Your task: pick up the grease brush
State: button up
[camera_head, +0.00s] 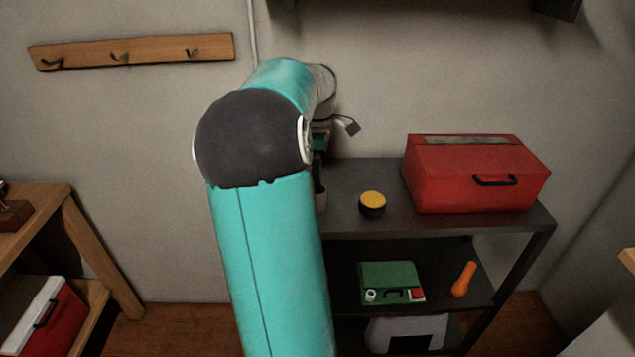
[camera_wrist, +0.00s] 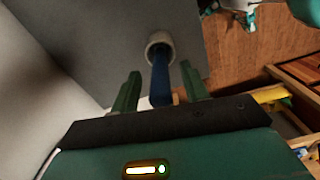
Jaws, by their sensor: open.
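The grease brush seems to be the blue-handled thing (camera_wrist: 160,85) in the wrist view. It stands in a small pale cup (camera_wrist: 152,38), and any bristles are hidden. My gripper (camera_wrist: 161,70) is open, with one green finger on each side of the handle. I cannot tell whether either finger touches it. In the head view the cup (camera_head: 321,199) stands on the dark shelf top (camera_head: 345,222), partly hidden behind my teal arm. A dark upright handle (camera_head: 319,176) shows above it, below my gripper, whose fingers are mostly hidden there.
A yellow-topped black round tin (camera_head: 372,204) and a red toolbox (camera_head: 475,175) stand to the right on the shelf top. Below are a green case (camera_head: 390,282) and an orange object (camera_head: 463,279). A hook rail (camera_head: 130,50) hangs on the wall.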

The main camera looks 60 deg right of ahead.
jog(key=shift+f, duration=0.8)
grip_shut()
jog(key=shift+r, duration=0.15)
